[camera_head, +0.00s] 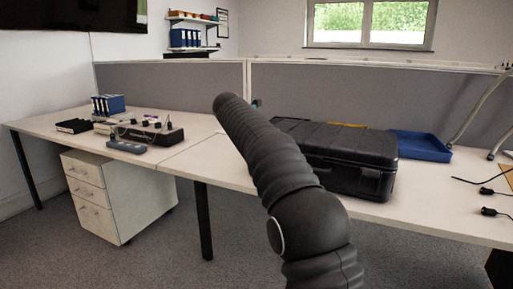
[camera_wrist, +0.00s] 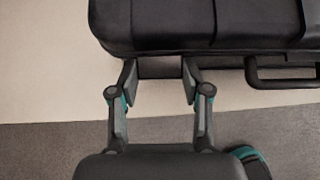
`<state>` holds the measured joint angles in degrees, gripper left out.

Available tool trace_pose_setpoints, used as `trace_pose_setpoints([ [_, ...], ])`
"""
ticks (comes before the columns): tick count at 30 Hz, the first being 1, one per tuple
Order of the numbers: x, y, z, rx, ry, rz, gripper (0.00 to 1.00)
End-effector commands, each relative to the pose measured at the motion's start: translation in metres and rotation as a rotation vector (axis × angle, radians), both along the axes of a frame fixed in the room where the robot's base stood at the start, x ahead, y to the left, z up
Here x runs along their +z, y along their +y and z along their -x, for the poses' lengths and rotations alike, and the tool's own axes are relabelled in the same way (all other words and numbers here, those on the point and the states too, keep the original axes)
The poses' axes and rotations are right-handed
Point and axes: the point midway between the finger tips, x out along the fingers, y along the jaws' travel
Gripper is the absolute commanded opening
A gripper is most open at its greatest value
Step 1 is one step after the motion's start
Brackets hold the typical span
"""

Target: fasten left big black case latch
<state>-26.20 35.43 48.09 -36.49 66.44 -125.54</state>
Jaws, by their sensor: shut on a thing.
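The big black case (camera_head: 345,145) lies on the desk with its lid down. In the wrist view the case (camera_wrist: 200,22) fills the top of the picture, front side toward me. Its left latch (camera_wrist: 160,68) is a dark flap at the case's front edge, between my fingertips. My gripper (camera_wrist: 158,76) is shut on this latch, one finger on each side of it. The latch's exact angle is hard to tell, dark on dark. The carry handle (camera_wrist: 284,82) is to the right of the gripper. In the head view my arm hides the gripper and the latch.
The desk (camera_head: 215,160) carries a blue tray (camera_head: 420,147) right of the case and black cables (camera_head: 490,191) at far right. Instruments (camera_head: 150,134) stand on the left desk. A grey partition (camera_head: 350,95) runs behind. The desk's front edge is below my gripper.

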Motion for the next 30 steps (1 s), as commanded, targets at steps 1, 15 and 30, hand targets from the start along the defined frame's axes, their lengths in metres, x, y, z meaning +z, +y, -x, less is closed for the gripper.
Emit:
trace_pose_setpoints([
  [1, 0.0009, 0.0006, -0.0014, 0.001, 0.009, -0.006, 0.13],
  [15, 0.0027, -0.0008, -0.0029, 0.001, 0.069, -0.031, 0.13],
  [30, 0.0026, -0.0013, -0.0028, -0.001, 0.071, -0.03, 0.73],
])
